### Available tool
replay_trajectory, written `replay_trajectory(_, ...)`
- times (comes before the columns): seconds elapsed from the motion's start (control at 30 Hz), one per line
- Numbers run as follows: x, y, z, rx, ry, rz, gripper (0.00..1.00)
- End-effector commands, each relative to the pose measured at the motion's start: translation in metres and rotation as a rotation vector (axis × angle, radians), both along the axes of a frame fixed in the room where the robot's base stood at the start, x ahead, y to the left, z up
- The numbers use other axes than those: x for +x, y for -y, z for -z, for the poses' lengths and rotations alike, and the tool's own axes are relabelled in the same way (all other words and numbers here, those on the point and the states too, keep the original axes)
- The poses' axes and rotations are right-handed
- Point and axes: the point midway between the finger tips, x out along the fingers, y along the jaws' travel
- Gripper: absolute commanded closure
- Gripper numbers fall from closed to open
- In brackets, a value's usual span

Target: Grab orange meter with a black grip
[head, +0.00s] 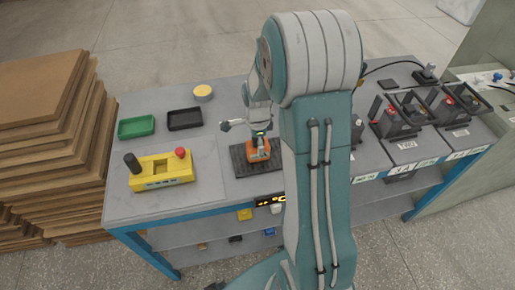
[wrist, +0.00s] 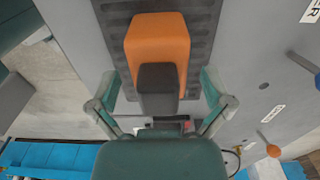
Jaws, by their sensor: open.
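The orange meter (head: 258,151) sits on a dark ribbed mat (head: 240,165) on the grey bench, partly hidden by my arm in the head view. In the wrist view the orange meter (wrist: 160,38) stands straight ahead, with its black grip (wrist: 158,78) towards me. My gripper (wrist: 162,103) is open, with one finger on each side near the black grip. Both fingers look apart from the meter. In the head view my gripper (head: 258,133) is close over the meter, but its fingertips are hard to make out.
A yellow device (head: 162,171) with a red button stands left on the bench. Green (head: 136,127) and black (head: 185,119) trays and a round yellow-topped tin (head: 203,93) are behind. Battery units (head: 395,120) line the right side. Stacked brown boards (head: 40,150) stand left of the bench.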

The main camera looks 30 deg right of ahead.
Motion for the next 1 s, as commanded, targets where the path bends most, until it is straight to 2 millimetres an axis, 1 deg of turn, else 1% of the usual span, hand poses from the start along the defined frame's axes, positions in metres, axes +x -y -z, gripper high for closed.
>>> replay_trajectory(0.1,0.0,0.0,0.006,0.0,0.0,0.0,0.0)
replay_trajectory(0.27,0.0,0.0,0.006,0.0,0.001,0.0,0.0)
replay_trajectory(0.3,0.0,0.0,0.006,0.0,0.001,0.0,0.05)
replay_trajectory(0.37,0.0,0.0,0.006,0.0,0.001,0.0,0.31)
replay_trajectory(0.4,0.0,0.0,0.006,0.0,0.001,0.0,0.49)
replay_trajectory(0.47,0.0,0.0,0.006,0.0,0.001,0.0,0.76)
replay_trajectory(0.5,0.0,0.0,0.006,0.0,0.0,0.0,0.88)
replay_trajectory(0.83,0.0,0.0,0.005,0.0,0.0,0.0,0.88)
replay_trajectory(1.0,0.001,0.0,-0.006,-0.001,0.004,0.0,0.88)
